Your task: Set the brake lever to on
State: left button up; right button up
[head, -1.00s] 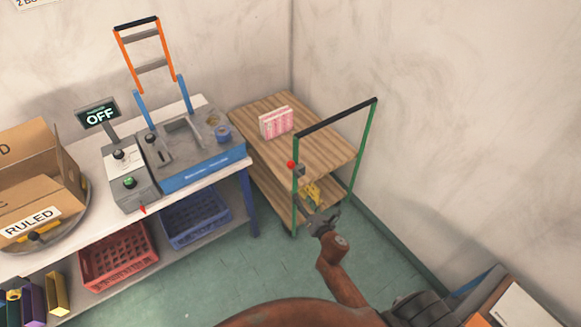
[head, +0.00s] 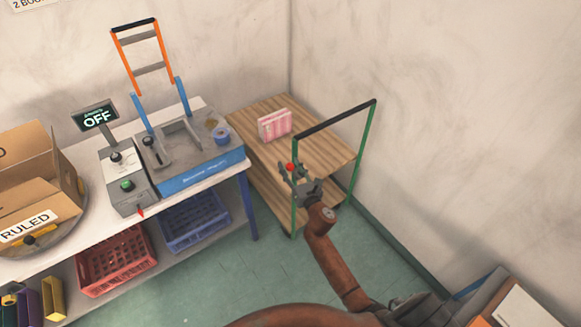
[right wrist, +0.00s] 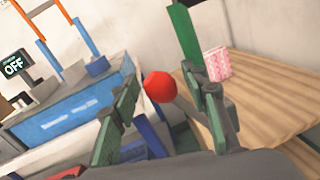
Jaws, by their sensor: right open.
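The brake lever's red knob (head: 291,167) is at the near left post of the green-framed wooden cart (head: 325,152). My right gripper (head: 290,172) is open at the knob. In the right wrist view the red knob (right wrist: 160,87) shows between the two spread fingers (right wrist: 160,100), closer to the right one. I cannot tell whether a finger touches it. The lever's shaft and the yellow part below it are hidden behind my gripper in the head view. My left gripper is not in view.
A white table (head: 75,240) stands to the left with a blue machine (head: 200,170) and a sign reading OFF (head: 96,117). Crates sit underneath. Green floor is free in front.

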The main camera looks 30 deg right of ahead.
jog(key=shift+c, duration=0.5)
grip_shut()
